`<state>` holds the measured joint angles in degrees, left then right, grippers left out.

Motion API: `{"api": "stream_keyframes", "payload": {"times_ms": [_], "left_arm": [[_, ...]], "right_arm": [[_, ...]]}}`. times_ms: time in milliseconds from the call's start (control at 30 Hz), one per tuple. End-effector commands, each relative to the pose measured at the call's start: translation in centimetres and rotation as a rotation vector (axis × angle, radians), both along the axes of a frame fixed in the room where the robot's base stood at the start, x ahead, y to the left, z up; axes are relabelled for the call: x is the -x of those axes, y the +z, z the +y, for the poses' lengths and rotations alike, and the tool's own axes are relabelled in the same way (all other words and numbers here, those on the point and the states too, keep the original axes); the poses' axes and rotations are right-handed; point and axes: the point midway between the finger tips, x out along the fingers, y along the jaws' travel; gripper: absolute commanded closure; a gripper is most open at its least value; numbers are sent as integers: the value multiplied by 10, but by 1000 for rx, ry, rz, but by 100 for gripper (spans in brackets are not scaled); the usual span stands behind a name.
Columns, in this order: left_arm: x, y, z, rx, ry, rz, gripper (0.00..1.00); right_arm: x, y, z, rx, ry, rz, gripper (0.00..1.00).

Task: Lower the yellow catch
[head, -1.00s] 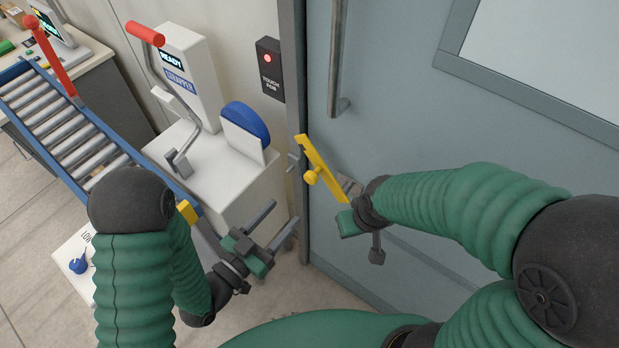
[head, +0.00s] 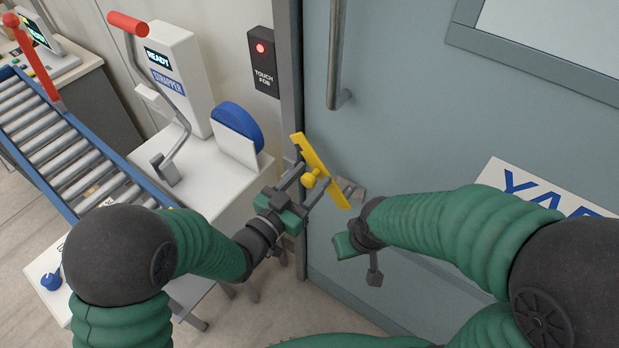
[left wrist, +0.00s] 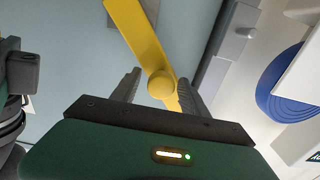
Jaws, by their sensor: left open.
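The yellow catch (head: 325,176) is a flat bar with a round knob, mounted at the left edge of the grey door. It slants, its upper end at the left by the frame and its lower end to the right. My left gripper (head: 306,190) is open at the catch. In the left wrist view, its two fingers (left wrist: 161,92) stand apart on either side of the catch's knob (left wrist: 161,85), with gaps visible. My right gripper (head: 362,258) hangs below and right of the catch, apart from it; its finger opening is unclear.
A vertical door handle (head: 338,60) is above the catch. A black touch-fob box (head: 263,62) with a red light is on the wall. A white strapper machine (head: 180,75) with a blue disc (head: 237,124) and a roller conveyor (head: 70,145) stand at left.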

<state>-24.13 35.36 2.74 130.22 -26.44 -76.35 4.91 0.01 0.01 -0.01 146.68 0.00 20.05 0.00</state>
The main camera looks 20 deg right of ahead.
Motion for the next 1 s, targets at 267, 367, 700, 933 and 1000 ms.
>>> {"api": "stream_keyframes", "payload": {"times_ms": [267, 367, 700, 933, 1000], "left_arm": [[0, -1, 0, -1, 0, 1, 72], [0, -1, 0, -1, 1, 0, 86], [0, 0, -1, 0, 0, 0, 100], [0, 0, -1, 0, -1, -1, 100], [0, 0, -1, 0, -1, -1, 100]], "right_arm": [[0, 0, 0, 0, 0, 0, 100], [0, 0, 0, 0, 0, 0, 100], [0, 0, 0, 0, 0, 0, 100], [0, 0, 0, 0, 0, 0, 100], [0, 0, 0, 0, 0, 0, 100]]}}
